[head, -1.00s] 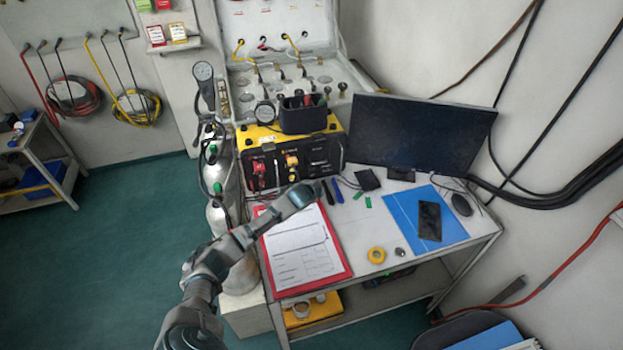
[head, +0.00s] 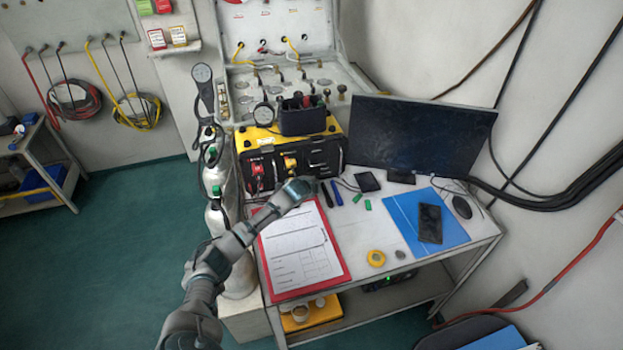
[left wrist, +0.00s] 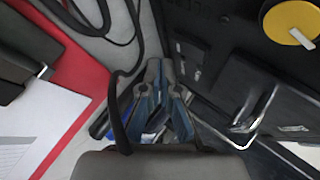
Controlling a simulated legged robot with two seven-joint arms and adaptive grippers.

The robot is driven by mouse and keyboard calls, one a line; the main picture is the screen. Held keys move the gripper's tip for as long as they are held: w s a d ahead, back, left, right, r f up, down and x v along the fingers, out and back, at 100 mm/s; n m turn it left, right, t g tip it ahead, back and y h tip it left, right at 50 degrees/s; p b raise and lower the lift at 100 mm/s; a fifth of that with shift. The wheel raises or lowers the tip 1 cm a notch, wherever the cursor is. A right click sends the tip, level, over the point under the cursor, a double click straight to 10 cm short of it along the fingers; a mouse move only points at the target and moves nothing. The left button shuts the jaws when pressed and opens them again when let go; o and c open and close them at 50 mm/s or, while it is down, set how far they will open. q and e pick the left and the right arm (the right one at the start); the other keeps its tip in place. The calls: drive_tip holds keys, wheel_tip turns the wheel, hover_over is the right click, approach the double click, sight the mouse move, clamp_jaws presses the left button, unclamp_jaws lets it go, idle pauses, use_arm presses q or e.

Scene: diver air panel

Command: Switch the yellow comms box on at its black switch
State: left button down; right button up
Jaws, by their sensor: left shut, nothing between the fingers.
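The yellow comms box (head: 249,139) stands at the back of the table, with a black front panel carrying red and yellow knobs. A yellow knob (left wrist: 288,22) and dark panel fittings show at upper right in the left wrist view. I cannot pick out the black switch for certain. My left gripper (head: 312,182) is just in front of the lower part of the box's front. In the left wrist view its fingers (left wrist: 158,75) are together and empty, close beside the dark panel; contact cannot be told. My right gripper is not in view.
A red clipboard (head: 342,271) with papers lies under my left arm. Pens (head: 332,192) and a cable lie right of the gripper. A black bin (head: 303,122) sits on the box. A monitor (head: 420,135) stands to the right, and gas cylinders (head: 215,178) to the left.

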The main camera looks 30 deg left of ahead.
use_arm(q)
drive_tip(key=shift+a+f, duration=0.15)
drive_tip(key=shift+a, duration=0.2)
drive_tip(key=shift+d, duration=0.2)
idle(0.4)
drive_tip(key=shift+w+a+r, duration=0.15)
drive_tip(key=shift+w+r, duration=0.05)
drive_tip(key=shift+r, duration=0.05)
drive_tip(key=shift+a+f, duration=0.15)
drive_tip(key=shift+a, duration=0.05)
